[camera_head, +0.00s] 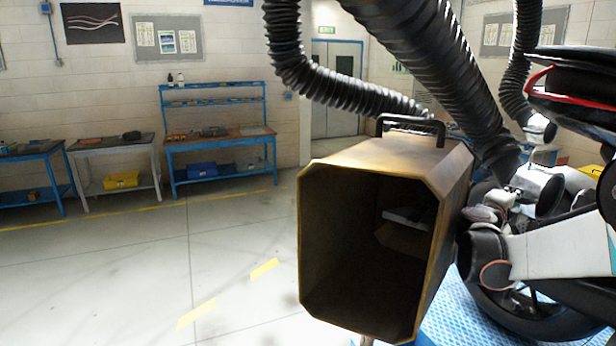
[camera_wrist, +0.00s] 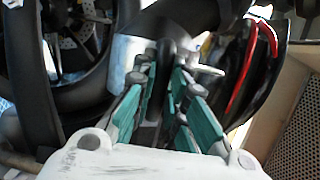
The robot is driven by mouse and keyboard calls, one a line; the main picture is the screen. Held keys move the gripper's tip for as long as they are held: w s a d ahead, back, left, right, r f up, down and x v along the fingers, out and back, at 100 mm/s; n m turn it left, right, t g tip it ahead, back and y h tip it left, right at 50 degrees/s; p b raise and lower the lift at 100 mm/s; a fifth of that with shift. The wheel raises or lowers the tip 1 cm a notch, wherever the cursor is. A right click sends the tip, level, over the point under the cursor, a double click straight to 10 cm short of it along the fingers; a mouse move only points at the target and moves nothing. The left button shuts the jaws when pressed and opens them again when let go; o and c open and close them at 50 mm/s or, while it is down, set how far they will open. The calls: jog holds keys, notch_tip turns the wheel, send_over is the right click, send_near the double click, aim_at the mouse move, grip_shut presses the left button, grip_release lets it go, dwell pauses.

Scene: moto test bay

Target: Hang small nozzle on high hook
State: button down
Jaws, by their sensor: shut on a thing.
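My gripper shows at the bottom of the wrist view, with teal-padded fingers (camera_wrist: 167,92) shut on a dark upright bar. The bar seems to be the handle of the small nozzle, a smooth grey metal piece (camera_wrist: 130,52) just behind it. In the head view a silver cylinder (camera_head: 543,190), probably this nozzle, sits by the motorcycle, near the lower end of a thick ribbed black hose (camera_head: 430,60). My fingers are hard to make out there. I cannot pick out the high hook in either view.
A large bronze box-shaped nozzle (camera_head: 455,200) with a black top handle (camera_head: 410,122) fills the middle of the head view. The motorcycle (camera_head: 575,85) is close on the right. Blue workbenches (camera_head: 220,138) line the far wall. The floor at left (camera_head: 130,270) is clear.

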jog(key=s+a+r+p, duration=0.1)
jog(key=s+a+r, duration=0.1)
jog(key=a, duration=0.3)
jog(key=shift+s+a, duration=0.15)
jog(key=shift+a, duration=0.2)
dwell(0.6)
dwell(0.5)
